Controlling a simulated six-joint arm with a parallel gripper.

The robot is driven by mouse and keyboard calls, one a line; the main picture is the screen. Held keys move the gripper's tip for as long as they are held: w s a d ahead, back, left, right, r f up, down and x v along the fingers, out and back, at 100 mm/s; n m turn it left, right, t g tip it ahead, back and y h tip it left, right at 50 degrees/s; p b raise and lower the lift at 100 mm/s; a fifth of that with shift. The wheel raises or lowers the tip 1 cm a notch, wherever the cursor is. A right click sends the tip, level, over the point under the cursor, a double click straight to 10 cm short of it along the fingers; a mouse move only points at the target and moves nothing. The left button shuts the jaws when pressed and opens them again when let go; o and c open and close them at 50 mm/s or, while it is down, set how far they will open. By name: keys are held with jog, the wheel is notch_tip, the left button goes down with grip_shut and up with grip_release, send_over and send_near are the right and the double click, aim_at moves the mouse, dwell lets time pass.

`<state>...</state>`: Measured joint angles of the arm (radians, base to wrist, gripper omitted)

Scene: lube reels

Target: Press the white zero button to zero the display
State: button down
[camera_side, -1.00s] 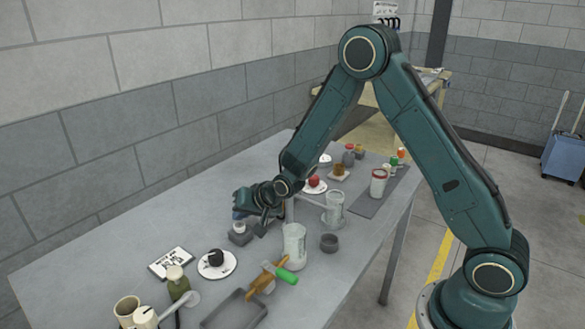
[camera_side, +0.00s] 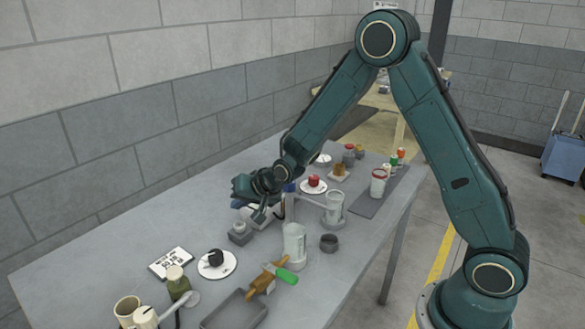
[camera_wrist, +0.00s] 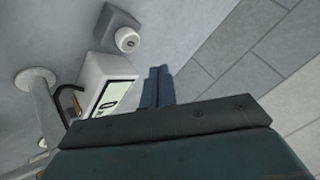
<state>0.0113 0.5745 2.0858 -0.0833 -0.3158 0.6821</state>
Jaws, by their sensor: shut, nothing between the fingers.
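The white round zero button (camera_wrist: 127,39) sits on a small grey block in the wrist view. It also shows in the side view (camera_side: 239,227), just left of and below my gripper. A white box with a pale green display (camera_wrist: 113,98) is beside it; a dark digit that looks like 0 shows, with the rest of the screen cut off by my gripper body. My gripper (camera_side: 258,216) is shut and empty, above the table and apart from the button. Its shut fingers also show in the wrist view (camera_wrist: 156,75).
Clear jars (camera_side: 294,245), a small dark cup (camera_side: 329,243) and a white plate with a black knob (camera_side: 216,262) stand around. The table's back left is clear.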

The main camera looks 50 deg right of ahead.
jog(key=shift+r, duration=0.8)
jog(key=shift+r, duration=0.1)
jog(key=shift+s+r, duration=0.15)
jog(key=shift+r, duration=0.1)
jog(key=s+d+r+n+g, duration=0.1)
jog(key=s+r+n, duration=0.2)
jog(key=s+r, duration=0.75)
jog(key=s+r+n+g, duration=0.25)
jog(key=s+r, duration=0.45)
jog(key=s, duration=0.7)
jog(key=s+n+h, duration=0.1)
jog(key=s+n, duration=0.1)
jog(key=s, duration=0.9)
jog(key=shift+d+f, duration=0.15)
jog(key=shift+d, duration=0.1)
